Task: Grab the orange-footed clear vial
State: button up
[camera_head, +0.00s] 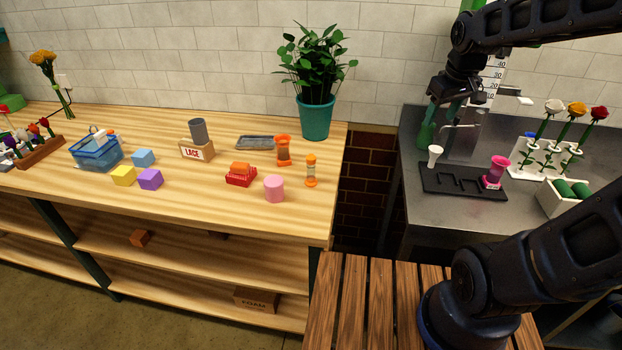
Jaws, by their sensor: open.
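A small clear vial (311,172) with an orange foot and an orange top stands upright on the wooden table, near its right end. A wider orange vessel (283,150) stands just behind and left of it. A pink cylinder (274,188) stands in front and to the left. My gripper (452,110) is up at the right, above the grey counter, well apart from the vial. It is open; its fingertips are small and dark in this view, and I see nothing held.
A potted plant (316,119) stands behind the vial. A red block stack (240,175) is to its left. A gap separates the wooden table (215,219) from the grey counter (453,212), which bears a black tray (462,189) with a pink-footed vessel (496,172).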

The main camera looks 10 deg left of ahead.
jog(key=w+a+f+n+g, duration=0.1)
jog(key=w+a+f+n, duration=0.3)
jog(key=a, duration=0.5)
jog(key=n+g, duration=0.2)
jog(key=n, duration=0.7)
send_near(311, 170)
jog(key=shift+w+h, duration=0.3)
jog(key=shift+w, duration=0.7)
jog(key=shift+s+a+f, duration=0.1)
jog(key=shift+a+f, duration=0.15)
jog(key=shift+a, duration=0.05)
jog(key=shift+a+f, duration=0.1)
jog(key=shift+f, duration=5.35)
grip_shut()
